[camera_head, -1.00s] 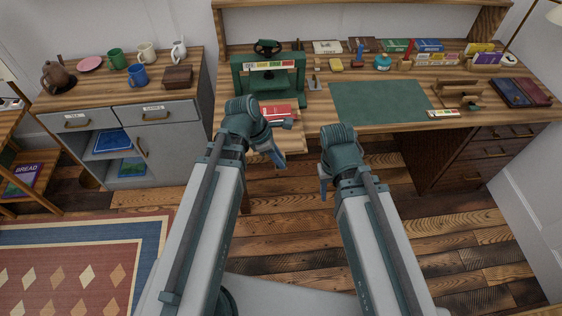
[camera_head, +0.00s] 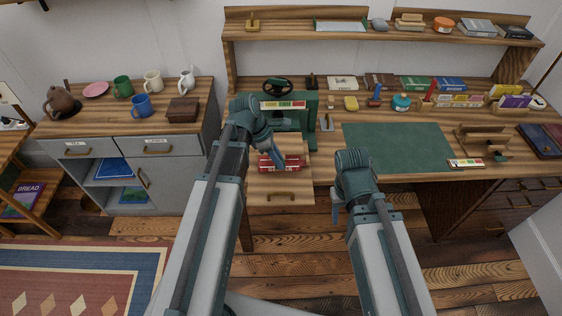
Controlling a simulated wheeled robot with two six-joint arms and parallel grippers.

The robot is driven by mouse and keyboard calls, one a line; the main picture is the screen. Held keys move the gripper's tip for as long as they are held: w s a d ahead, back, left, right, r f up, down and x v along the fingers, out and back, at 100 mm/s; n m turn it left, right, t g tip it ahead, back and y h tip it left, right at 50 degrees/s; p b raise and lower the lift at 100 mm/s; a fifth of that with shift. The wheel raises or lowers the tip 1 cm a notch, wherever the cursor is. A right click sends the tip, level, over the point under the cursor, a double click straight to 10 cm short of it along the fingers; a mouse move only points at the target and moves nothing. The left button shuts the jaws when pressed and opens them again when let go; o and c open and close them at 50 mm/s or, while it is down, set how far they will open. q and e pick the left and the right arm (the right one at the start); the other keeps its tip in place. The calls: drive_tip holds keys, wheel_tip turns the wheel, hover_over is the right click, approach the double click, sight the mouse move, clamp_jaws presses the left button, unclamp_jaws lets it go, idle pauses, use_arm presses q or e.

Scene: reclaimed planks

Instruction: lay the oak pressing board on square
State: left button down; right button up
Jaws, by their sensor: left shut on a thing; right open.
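My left gripper (camera_head: 275,150) is shut over the pull-out wooden surface (camera_head: 262,184) in front of the green press (camera_head: 309,125). What it grips is too small and covered to name. A red book-like thing (camera_head: 293,161) with pale marks lies right at its fingertips; I cannot tell whether they touch. My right gripper (camera_head: 337,207) is open and empty, in front of the desk edge and low to the right of the pull-out surface. I cannot pick out the oak pressing board with certainty.
A green mat (camera_head: 395,147) lies clear on the desk. Books, a teal pot (camera_head: 401,103) and small tools stand along its back. A wooden stand (camera_head: 482,140) is at the right. A grey cabinet (camera_head: 170,170) with mugs stands left. A raised shelf (camera_head: 370,36) runs behind.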

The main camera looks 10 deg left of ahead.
use_arm(q)
drive_tip(key=shift+f, duration=0.1)
wheel_tip(320, 180, down, 6)
drive_tip(key=b, duration=0.6)
drive_tip(key=shift+f+b, duration=0.25)
drive_tip(key=shift+b, duration=0.1)
idle(0.7)
drive_tip(key=c, duration=0.6)
unclamp_jaws()
drive_tip(key=shift+r, duration=0.1)
drive_tip(key=p+v, duration=1.2)
drive_tip(key=v, duration=0.1)
drive_tip(key=shift+r+p, duration=0.35)
drive_tip(key=shift+p, duration=0.05)
drive_tip(key=shift+s, duration=0.15)
